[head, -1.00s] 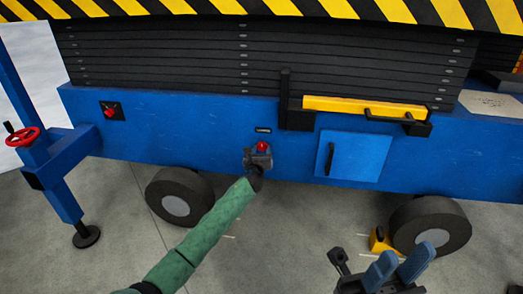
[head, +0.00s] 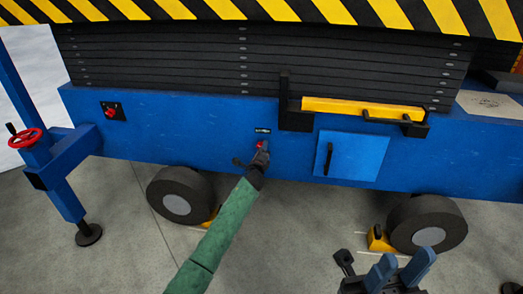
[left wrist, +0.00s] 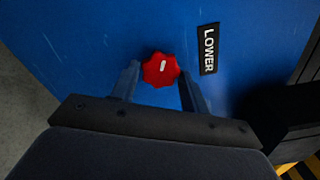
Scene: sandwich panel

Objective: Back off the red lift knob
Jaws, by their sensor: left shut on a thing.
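The red lift knob (head: 260,145) is on the blue side panel of the machine, just below a small label. In the left wrist view the scalloped red knob (left wrist: 161,69) has a white mark and sits next to a label reading LOWER (left wrist: 208,49). My left gripper (head: 259,151) is at the knob, with its fingers on either side of it, shut on it. The gripper hides part of the knob in the head view. My right gripper (head: 400,270) is at the bottom right, away from the panel, its blue fingers apart and empty.
A red switch (head: 113,111) and a red handwheel (head: 24,138) are to the left. A blue door with a black handle (head: 352,157) and a yellow bar (head: 360,108) are to the right. Wheels and a yellow chock (head: 380,241) stand below on the grey floor.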

